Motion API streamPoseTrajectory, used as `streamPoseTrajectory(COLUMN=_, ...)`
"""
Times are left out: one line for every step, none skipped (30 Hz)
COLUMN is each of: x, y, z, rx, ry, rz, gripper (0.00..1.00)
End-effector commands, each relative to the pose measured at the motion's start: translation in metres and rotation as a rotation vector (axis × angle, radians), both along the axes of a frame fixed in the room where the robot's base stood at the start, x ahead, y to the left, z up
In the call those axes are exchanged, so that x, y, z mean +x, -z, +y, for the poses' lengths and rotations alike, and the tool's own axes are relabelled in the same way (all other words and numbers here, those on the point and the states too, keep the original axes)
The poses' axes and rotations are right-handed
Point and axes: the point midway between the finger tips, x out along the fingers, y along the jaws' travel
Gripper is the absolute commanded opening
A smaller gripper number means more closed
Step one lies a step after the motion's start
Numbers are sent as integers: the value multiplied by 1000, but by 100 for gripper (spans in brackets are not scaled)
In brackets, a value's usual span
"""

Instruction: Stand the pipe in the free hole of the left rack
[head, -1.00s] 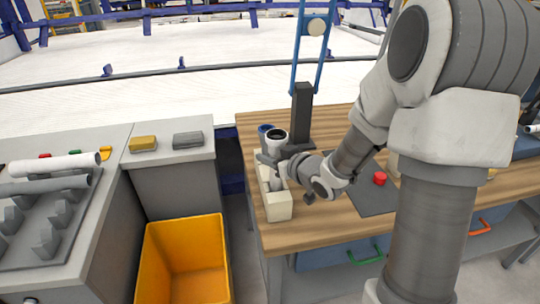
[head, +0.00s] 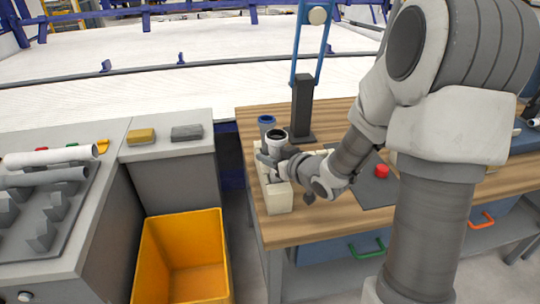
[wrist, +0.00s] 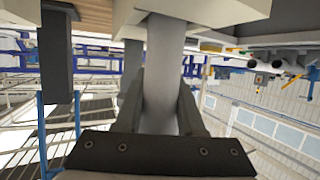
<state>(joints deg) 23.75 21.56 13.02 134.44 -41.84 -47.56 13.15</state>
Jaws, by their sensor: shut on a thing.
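The pipe (head: 277,138) is pale grey with a dark open top and stands upright at the left rack. My gripper (head: 271,161) is shut on it from the right side, just above the rack. In the wrist view the pipe (wrist: 161,75) lies between my two fingers (wrist: 160,105). Its lower end meets the cream rack (wrist: 215,8); how deep it sits in the hole is hidden. The cream left rack (head: 279,199) is at the table's left end. A blue-rimmed pipe (head: 266,121) stands upright just behind the held one.
A dark post (head: 302,105) stands behind the rack on the wooden table (head: 325,229). A grey mat with a red part (head: 381,171) lies to the right. A yellow bin (head: 182,262) stands left of the table. A grey counter with lying pipes (head: 52,155) is further left.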

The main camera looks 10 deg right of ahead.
Motion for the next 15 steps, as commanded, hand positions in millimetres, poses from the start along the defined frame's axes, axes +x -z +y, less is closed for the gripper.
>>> streamPoseTrajectory(x=0, y=3, z=0, rx=0, ry=0, rz=0, gripper=0)
streamPoseTrajectory(x=0, y=4, z=0, rx=0, ry=0, rz=0, gripper=0)
streamPoseTrajectory(x=0, y=5, z=0, rx=0, ry=0, rz=0, gripper=0)
streamPoseTrajectory(x=0, y=6, z=0, rx=0, ry=0, rz=0, gripper=0)
streamPoseTrajectory(x=0, y=7, z=0, rx=0, ry=0, rz=0, gripper=0)
streamPoseTrajectory(x=0, y=8, z=0, rx=0, ry=0, rz=0, gripper=0)
streamPoseTrajectory(x=0, y=9, z=0, rx=0, ry=0, rz=0, gripper=0)
streamPoseTrajectory(x=0, y=10, z=0, rx=0, ry=0, rz=0, gripper=0)
streamPoseTrajectory(x=0, y=11, z=0, rx=0, ry=0, rz=0, gripper=0)
streamPoseTrajectory(x=0, y=12, z=0, rx=0, ry=0, rz=0, gripper=0)
streamPoseTrajectory(x=0, y=13, z=0, rx=0, ry=0, rz=0, gripper=0)
streamPoseTrajectory(x=0, y=14, z=0, rx=0, ry=0, rz=0, gripper=0)
streamPoseTrajectory(x=0, y=15, z=0, rx=0, ry=0, rz=0, gripper=0)
streamPoseTrajectory(x=0, y=16, z=0, rx=0, ry=0, rz=0, gripper=0)
streamPoseTrajectory(x=0, y=17, z=0, rx=0, ry=0, rz=0, gripper=0)
